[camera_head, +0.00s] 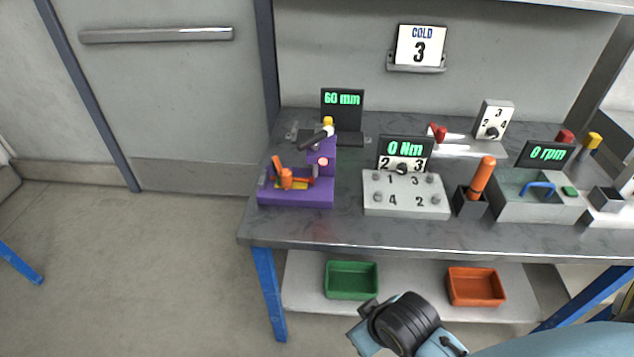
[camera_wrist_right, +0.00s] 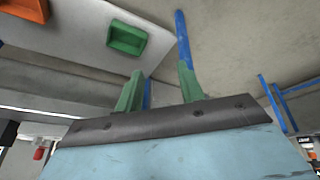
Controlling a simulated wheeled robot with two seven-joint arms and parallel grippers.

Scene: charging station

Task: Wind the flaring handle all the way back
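A purple flaring device (camera_head: 295,195) stands at the left end of the bench in the head view. A dark bar handle (camera_head: 314,138) with a yellow knob (camera_head: 328,122) sits at the top of its upright. An orange clamp lever (camera_head: 287,177) and a yellow part lie low on its base. A black display (camera_head: 342,105) behind it reads 60 mm. My right gripper (camera_wrist_right: 159,86) shows in the right wrist view, its two green fingers apart and nothing between them. It is away from the flaring device, below the bench top. My left gripper is not in view.
Right of the flaring device stand a numbered grey block (camera_head: 405,205), an orange-handled tool in a black holder (camera_head: 470,203) and a grey basin (camera_head: 540,208). A green bin (camera_head: 351,280) and an orange bin (camera_head: 475,287) rest on the lower shelf. Floor at left is clear.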

